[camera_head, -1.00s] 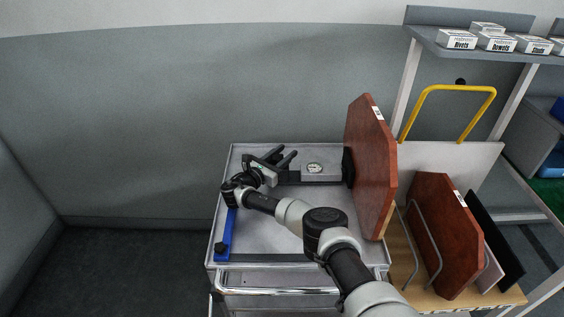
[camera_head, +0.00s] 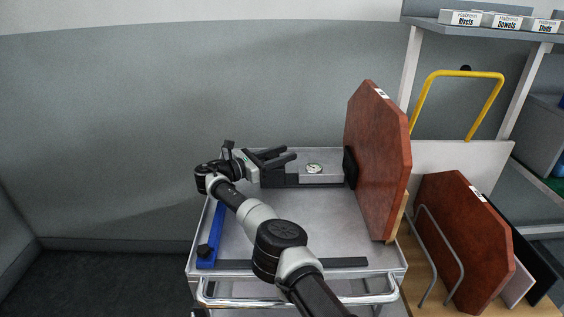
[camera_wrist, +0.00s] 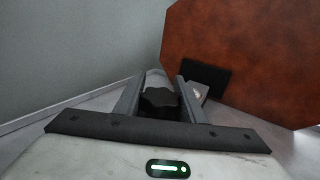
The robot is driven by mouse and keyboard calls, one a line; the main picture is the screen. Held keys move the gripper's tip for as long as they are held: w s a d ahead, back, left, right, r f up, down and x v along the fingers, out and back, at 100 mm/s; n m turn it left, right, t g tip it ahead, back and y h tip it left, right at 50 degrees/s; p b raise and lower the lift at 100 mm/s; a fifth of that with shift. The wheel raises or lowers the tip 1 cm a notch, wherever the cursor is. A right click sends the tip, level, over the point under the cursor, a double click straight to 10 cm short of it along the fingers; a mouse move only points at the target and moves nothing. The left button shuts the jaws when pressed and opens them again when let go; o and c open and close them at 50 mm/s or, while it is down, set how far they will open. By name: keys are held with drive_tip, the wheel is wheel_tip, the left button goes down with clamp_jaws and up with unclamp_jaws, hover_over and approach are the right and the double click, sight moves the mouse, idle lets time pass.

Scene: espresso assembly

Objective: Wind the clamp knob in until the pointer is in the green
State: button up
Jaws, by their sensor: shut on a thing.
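The clamp (camera_head: 325,179) lies at the back of the cart top, its black pad (camera_head: 350,168) at the upright red-brown panel (camera_head: 380,160). A small round dial (camera_head: 314,168) sits on it; its pointer is too small to read. My gripper (camera_head: 285,156) is at the clamp's left end, opposite the panel. In the wrist view, the dark lobed clamp knob (camera_wrist: 160,98) sits between my two fingers, and my gripper is shut on it. The black pad (camera_wrist: 205,74) and panel (camera_wrist: 245,55) show beyond. The clamp's screw is hidden.
A blue bar (camera_head: 216,232) with a black knob lies along the cart's left side, and a dark bar (camera_head: 325,263) along its front. A rack at right holds more panels (camera_head: 465,235). The middle of the cart top (camera_head: 315,220) is clear.

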sight(266, 159)
drive_tip(key=shift+d+r, duration=0.1)
drive_tip(key=shift+r, duration=0.05)
drive_tip(key=o, duration=1)
drive_tip(key=shift+o, duration=0.2)
drive_tip(key=b+v, duration=0.1)
drive_tip(key=v, duration=1)
drive_tip(key=shift+s+a, duration=0.25)
drive_tip(key=shift+a, duration=0.2)
